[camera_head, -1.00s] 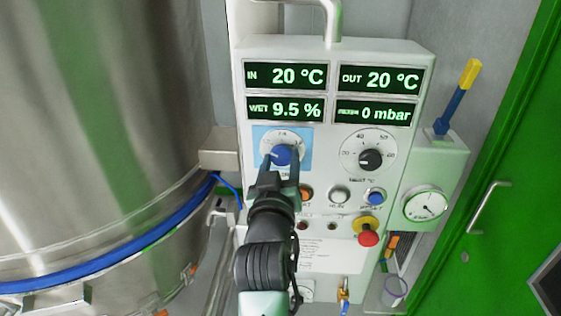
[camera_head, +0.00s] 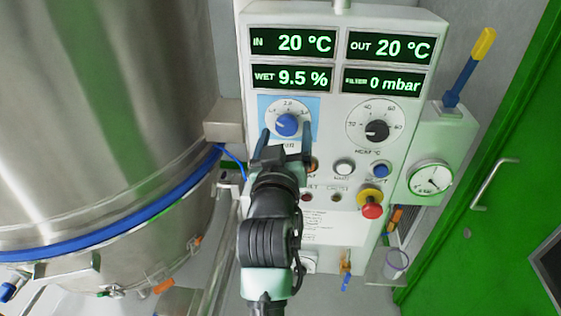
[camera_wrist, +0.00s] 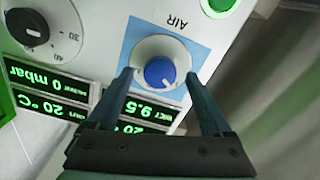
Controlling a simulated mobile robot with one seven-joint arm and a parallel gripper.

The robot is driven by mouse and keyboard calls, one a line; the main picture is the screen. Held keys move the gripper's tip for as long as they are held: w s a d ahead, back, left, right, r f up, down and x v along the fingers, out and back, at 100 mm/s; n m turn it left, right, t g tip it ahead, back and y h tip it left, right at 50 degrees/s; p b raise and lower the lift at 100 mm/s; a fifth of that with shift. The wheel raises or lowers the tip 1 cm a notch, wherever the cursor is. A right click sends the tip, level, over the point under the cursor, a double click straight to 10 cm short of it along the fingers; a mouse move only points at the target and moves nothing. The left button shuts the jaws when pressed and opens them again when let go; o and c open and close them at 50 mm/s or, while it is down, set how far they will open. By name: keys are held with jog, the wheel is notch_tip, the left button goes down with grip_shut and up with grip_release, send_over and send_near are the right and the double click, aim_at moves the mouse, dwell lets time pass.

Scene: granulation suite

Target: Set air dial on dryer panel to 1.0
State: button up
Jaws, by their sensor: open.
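The air dial is a blue knob (camera_head: 287,124) on a white scale disc with a light blue backing, at the upper left of the white dryer panel (camera_head: 335,160). The knob also shows in the wrist view (camera_wrist: 160,71), upside down below the AIR label. Its white pointer mark seems to point to the upper left of the dial, but the exact reading is too small to tell. My gripper (camera_head: 285,134) is open in front of the dial. Its fingertips stand on either side of the knob with gaps; in the wrist view the gripper (camera_wrist: 158,78) holds nothing.
The black heat dial (camera_head: 377,130) is right of the air dial. Buttons and a red emergency stop (camera_head: 372,210) sit below. Green displays (camera_head: 293,43) are above. A steel vessel (camera_head: 110,120) stands close on the left, a green door (camera_head: 490,200) on the right.

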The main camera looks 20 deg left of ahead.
jog(key=b+v, duration=0.3)
jog(key=v, duration=0.8)
jog(key=shift+s, duration=0.25)
jog(key=shift+d, duration=0.1)
